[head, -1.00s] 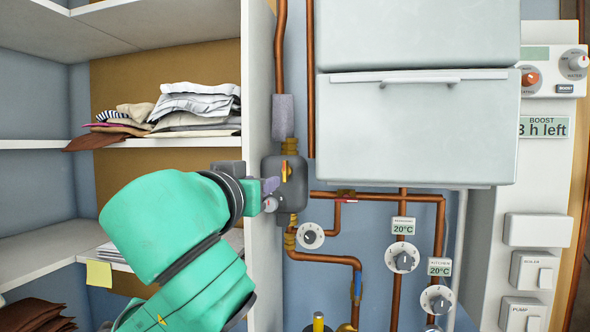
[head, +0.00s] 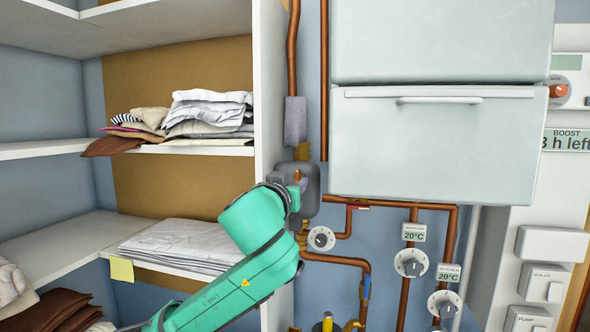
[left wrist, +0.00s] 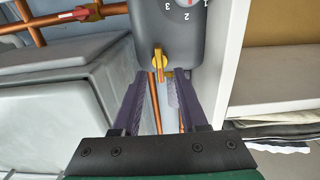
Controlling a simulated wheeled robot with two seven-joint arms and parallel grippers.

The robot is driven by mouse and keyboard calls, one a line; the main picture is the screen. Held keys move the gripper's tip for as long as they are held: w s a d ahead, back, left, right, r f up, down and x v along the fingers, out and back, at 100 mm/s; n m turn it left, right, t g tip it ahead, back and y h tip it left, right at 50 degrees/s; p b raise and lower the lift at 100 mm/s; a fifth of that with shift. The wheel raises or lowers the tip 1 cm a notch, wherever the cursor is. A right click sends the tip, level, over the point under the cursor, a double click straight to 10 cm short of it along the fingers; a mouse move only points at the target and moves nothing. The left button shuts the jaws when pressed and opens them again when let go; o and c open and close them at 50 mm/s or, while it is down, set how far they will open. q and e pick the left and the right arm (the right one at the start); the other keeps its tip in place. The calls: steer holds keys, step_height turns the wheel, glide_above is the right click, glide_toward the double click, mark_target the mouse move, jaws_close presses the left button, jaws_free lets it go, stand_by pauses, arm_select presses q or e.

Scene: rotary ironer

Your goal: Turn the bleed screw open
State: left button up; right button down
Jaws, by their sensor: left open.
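The bleed screw (left wrist: 160,60), a yellow-orange winged piece, sits on the dark grey pump body (left wrist: 190,45) in the left wrist view. In the head view the pump (head: 311,187) hangs on the copper pipe beside the shelf's side wall, and a small orange piece (head: 297,176) shows at its front. My left gripper (left wrist: 158,80) is open, with its two purple fingers on either side of the screw's line and their tips near it. I cannot tell whether they touch it. In the head view my green left arm hides most of the gripper. My right gripper is not in view.
The shelf's side wall (head: 270,95) stands close left of the pump, with folded linen (head: 185,240) on the shelves. A white cabinet (head: 430,150) is at the upper right. Below it are copper pipes and dials (head: 411,262). A knob (head: 321,238) sits just below the pump.

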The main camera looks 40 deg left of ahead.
mark_target(298, 180)
arm_select(q)
steer(key=shift+w+a+r, duration=0.15)
steer(key=shift+w+a, duration=0.25)
steer(key=shift+w, duration=0.2)
steer(key=shift+w+a+f, duration=0.25)
steer(key=shift+w, duration=0.2)
steer(key=shift+s+d, duration=0.1)
jaws_close()
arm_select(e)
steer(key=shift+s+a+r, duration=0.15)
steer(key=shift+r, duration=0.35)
